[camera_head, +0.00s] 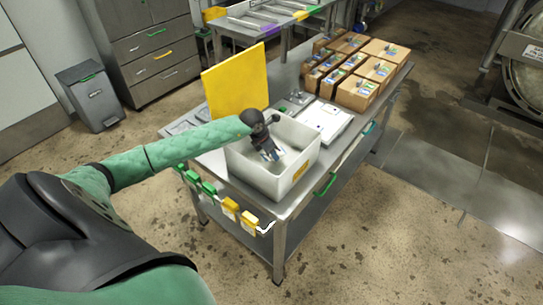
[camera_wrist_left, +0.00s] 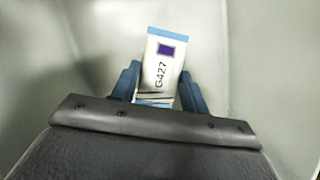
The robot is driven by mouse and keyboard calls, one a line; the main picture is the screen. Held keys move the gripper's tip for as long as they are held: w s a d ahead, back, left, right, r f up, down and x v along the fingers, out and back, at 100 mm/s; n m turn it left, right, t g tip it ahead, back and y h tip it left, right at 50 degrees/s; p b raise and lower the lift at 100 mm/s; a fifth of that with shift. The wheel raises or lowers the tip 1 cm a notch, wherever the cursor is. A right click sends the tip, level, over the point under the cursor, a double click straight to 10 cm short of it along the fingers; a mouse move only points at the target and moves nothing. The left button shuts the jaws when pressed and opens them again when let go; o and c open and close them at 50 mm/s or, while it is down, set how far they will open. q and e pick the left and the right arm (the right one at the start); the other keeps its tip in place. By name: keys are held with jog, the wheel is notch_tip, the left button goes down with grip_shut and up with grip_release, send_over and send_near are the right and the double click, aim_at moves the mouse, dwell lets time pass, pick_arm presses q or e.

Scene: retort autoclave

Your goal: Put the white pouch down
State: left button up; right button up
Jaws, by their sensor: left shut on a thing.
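The white pouch (camera_wrist_left: 162,68) shows in the left wrist view, with a purple square, the marking G427 and blue ends. My left gripper (camera_wrist_left: 160,88) is shut on it, with a blue finger on each side. In the head view, my left gripper (camera_head: 270,152) reaches down into the white bin (camera_head: 262,180) on the steel table. The pouch is hard to make out there, between the fingers. I cannot tell whether it touches the bin floor. My right gripper is not in view.
A yellow board (camera_head: 236,82) stands upright behind the bin. A white tray (camera_head: 325,118) lies beside it, and several cardboard boxes (camera_head: 358,92) fill the table's far end. A second steel table (camera_head: 262,20) stands behind. Floor at right is clear.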

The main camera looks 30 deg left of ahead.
aim_at(271, 159)
pick_arm(q)
jog(key=shift+s+f+p, duration=0.1)
jog(key=shift+f+p, duration=0.35)
jog(key=shift+p, duration=0.05)
notch_tip(271, 159, down, 3)
jog(key=shift+s+r+p, duration=0.1)
jog(key=shift+p, duration=0.7)
jog(key=shift+f, duration=0.3)
jog(key=o, duration=1)
